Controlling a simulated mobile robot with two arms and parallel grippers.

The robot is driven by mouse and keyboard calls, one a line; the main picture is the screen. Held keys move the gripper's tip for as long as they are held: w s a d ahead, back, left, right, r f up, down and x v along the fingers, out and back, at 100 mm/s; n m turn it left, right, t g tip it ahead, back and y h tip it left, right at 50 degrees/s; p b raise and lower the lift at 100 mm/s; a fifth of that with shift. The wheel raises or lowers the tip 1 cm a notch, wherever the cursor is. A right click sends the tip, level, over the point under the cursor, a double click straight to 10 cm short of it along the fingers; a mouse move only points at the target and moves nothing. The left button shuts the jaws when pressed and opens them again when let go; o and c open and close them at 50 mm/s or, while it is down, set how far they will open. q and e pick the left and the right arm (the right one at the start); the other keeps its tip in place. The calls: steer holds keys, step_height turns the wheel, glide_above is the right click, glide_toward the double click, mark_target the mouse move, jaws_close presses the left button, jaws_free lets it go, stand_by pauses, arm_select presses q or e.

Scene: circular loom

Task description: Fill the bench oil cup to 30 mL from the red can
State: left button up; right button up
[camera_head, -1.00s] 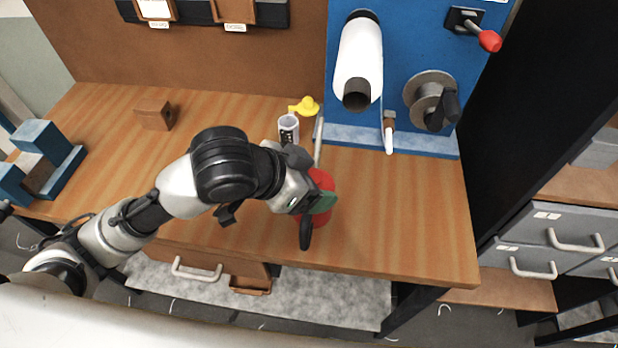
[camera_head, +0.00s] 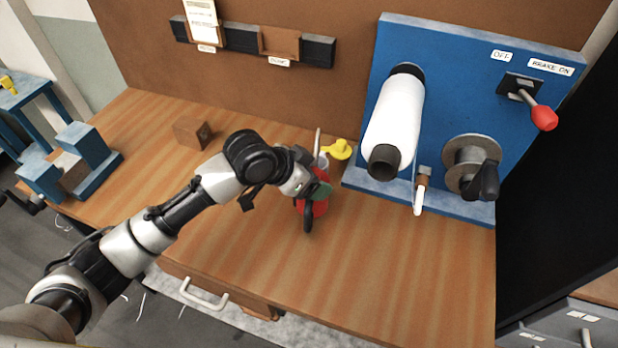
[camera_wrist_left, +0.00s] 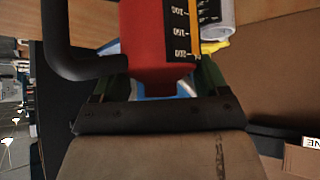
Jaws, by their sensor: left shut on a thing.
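My left gripper (camera_head: 316,190) is shut on the red can (camera_head: 318,208), over the middle of the bench. The can's black handle (camera_head: 308,217) faces the front, and its pale thin spout (camera_head: 317,143) points up and back. In the left wrist view the red can (camera_wrist_left: 158,40) fills the space between the fingers and carries a black scale with white marks. The pale bench oil cup (camera_head: 323,161) is mostly hidden behind the gripper and spout. Part of the cup (camera_wrist_left: 217,15) shows beside the can in the wrist view. I cannot tell whether the can touches the bench.
A yellow piece (camera_head: 338,150) lies behind the cup. A blue panel (camera_head: 455,80) with a white roll (camera_head: 397,115), crank (camera_head: 472,168) and red-knobbed lever (camera_head: 535,108) stands at right. A brown block (camera_head: 192,133) sits at back left. The bench front (camera_head: 410,270) is clear.

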mark_target(324, 179)
arm_select(q)
steer(key=g, duration=0.1)
steer(key=r+n+g+p, duration=0.1)
steer(key=g, duration=0.1)
steer(key=shift+s+y, duration=0.2)
steer(key=shift+y, duration=0.1)
steer(key=shift+w+r+g+p, duration=0.1)
steer(key=shift+r+g+p, duration=0.1)
steer(key=shift+g+p, duration=0.35)
steer(key=shift+f, duration=0.2)
steer(key=shift+s+f, duration=0.1)
steer(key=shift+s, duration=0.1)
steer(key=shift+w+r+n+g+p, duration=0.35)
steer(key=shift+r+g+p, duration=0.25)
steer(key=shift+p, duration=0.75)
steer(key=shift+w+d+r+n+g+p, duration=0.1)
steer(key=shift+w+r+n+g+p, duration=0.1)
steer(key=shift+r+g+p, duration=0.5)
steer(key=shift+w+r+n+g+p, duration=0.15)
steer(key=shift+r+g+p, duration=0.2)
steer(key=shift+p, duration=0.5)
arm_select(e)
step_height(324, 179, up, 8)
steer(key=s+a, duration=0.1)
steer(key=s, duration=0.1)
steer(key=shift+a, duration=0.15)
steer(key=shift+r, duration=0.1)
